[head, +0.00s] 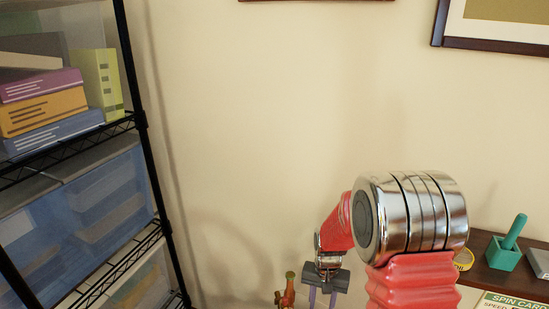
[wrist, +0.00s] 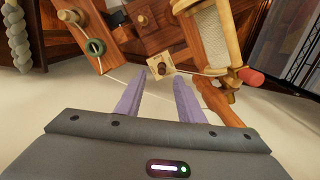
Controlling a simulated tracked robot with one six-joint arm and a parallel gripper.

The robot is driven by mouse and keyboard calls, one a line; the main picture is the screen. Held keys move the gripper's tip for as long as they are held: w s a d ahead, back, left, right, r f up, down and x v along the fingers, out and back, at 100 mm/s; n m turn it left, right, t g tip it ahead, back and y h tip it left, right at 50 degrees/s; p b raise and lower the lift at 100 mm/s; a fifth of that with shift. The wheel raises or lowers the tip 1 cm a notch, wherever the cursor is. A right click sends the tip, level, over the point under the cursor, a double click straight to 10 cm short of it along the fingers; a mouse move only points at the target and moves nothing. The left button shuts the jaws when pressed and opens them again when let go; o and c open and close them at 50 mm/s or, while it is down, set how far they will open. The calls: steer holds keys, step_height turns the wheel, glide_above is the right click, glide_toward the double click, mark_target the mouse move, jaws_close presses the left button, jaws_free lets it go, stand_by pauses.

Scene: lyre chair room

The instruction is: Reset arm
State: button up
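My gripper (head: 322,300) hangs low in the head view, below my red arm, with its two purple fingers pointing down. The lower ends of the fingers are cut off by the frame. In the wrist view my gripper (wrist: 160,76) shows both purple fingers apart with nothing held between them. A wooden device (wrist: 150,35) with pegs and a cord lies beyond the fingertips. A small light block with a dark peg (wrist: 160,67) shows just past the gap. I cannot tell how far it is from the fingertips.
A black wire shelf (head: 140,120) with books and blue bins stands at left. A dark wooden surface (head: 500,278) at right bears a teal mortar (head: 503,254) with a pestle. An orange-brown object (head: 287,292) stands left of my gripper. The wall between is bare.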

steer(key=s+r+n+t, duration=0.2)
steer(key=s+r+t, duration=0.1)
steer(key=s+r, duration=0.8)
steer(key=s+r+n+t, duration=0.2)
steer(key=s+r, duration=0.9)
steer(key=r, duration=0.8)
steer(key=shift+s+d+r+t, duration=0.2)
steer(key=shift+s+t, duration=0.1)
steer(key=shift+t, duration=0.3)
steer(key=shift+f, duration=0.15)
stand_by(0.7)
